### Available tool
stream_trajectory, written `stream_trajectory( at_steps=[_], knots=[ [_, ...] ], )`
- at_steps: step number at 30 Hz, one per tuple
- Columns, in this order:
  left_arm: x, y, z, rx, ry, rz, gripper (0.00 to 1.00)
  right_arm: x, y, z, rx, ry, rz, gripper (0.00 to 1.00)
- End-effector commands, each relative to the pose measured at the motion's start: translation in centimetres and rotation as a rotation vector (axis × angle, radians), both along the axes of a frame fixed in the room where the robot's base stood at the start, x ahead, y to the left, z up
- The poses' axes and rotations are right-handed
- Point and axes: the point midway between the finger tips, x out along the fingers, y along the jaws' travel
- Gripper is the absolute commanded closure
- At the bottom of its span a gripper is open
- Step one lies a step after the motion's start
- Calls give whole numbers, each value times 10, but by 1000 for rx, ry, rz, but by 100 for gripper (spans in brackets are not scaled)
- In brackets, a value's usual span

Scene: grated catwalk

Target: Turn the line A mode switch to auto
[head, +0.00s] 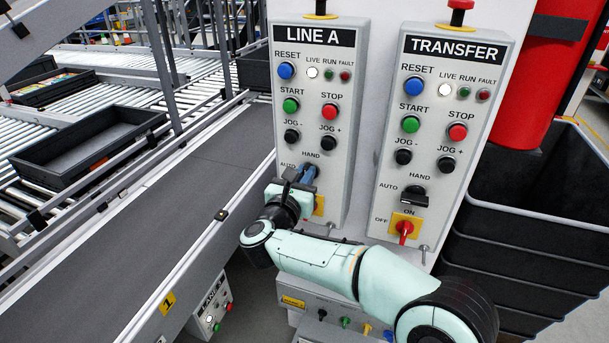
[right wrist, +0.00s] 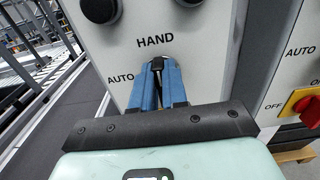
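The LINE A panel (head: 313,120) is a grey box with the mode switch low on its face, below the HAND label and beside the AUTO label. My right gripper (head: 308,173) is at that switch, its blue fingers (right wrist: 159,84) pointing at the panel. In the right wrist view the black handle of the line A mode switch (right wrist: 158,66) shows between the fingertips, with a finger close on each side. The fingers look shut on it. The handle looks roughly upright, under HAND; the fingers hide much of it. My left gripper is not in view.
The TRANSFER panel (head: 444,120) stands close on the right, with its own black mode switch (head: 414,197) and a red switch on a yellow plate (head: 405,227). JOG buttons sit just above the gripper. A conveyor (head: 130,220) runs at left; black bins (head: 530,220) stand at right.

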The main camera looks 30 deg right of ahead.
Motion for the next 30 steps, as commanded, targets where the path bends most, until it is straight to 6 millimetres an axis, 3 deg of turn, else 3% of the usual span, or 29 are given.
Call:
stream_trajectory(
  at_steps=[14,30],
  knots=[
    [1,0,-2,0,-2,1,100,1,-1,0,-33,37,-1,100],
    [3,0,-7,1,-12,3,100,6,3,-1,-313,364,-1,100]
  ],
)
